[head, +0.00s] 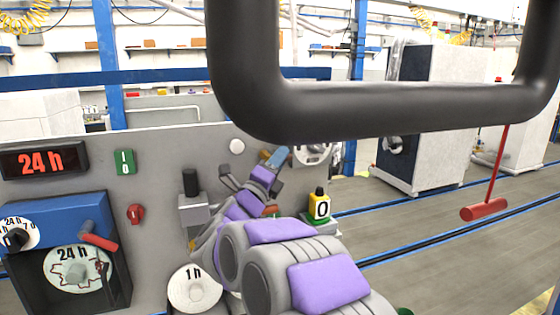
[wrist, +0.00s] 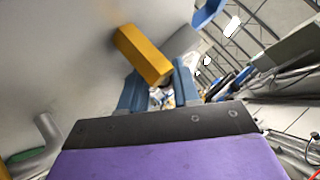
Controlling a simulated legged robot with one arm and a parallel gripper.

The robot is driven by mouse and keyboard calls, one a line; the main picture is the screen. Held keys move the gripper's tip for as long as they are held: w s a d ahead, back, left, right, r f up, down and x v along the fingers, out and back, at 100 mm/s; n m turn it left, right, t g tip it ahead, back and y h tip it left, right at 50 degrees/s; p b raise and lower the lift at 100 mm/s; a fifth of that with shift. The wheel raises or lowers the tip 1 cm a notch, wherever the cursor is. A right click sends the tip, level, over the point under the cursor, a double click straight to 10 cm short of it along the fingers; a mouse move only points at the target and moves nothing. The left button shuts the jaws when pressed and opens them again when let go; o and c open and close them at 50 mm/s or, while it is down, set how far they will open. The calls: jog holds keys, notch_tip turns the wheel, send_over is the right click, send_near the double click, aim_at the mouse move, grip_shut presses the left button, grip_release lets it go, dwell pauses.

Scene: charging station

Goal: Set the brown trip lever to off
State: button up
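A mustard-brown bar (wrist: 143,54), perhaps the trip lever, sticks out from the grey panel in the wrist view, slanting down to the right. Its near end is just beyond my gripper's (wrist: 160,82) blue fingers, which stand apart with a gap between them. Contact between bar and fingers cannot be told. The arm hides some of the panel there, and I cannot make out a brown lever in that view.
The grey panel (head: 75,145) carries a green switch (head: 124,162), a red knob (head: 135,213), a black-topped lever (head: 190,184), a 1 h dial (head: 195,289) and a yellow 0 block (head: 321,206). A red handle (head: 484,209) hangs at right. A thick black bar blocks the upper view.

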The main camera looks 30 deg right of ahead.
jog(key=shift+w+d+r, duration=0.15)
jog(key=shift+d+r, duration=0.05)
jog(key=shift+d, duration=0.15)
grip_shut()
dwell(0.3)
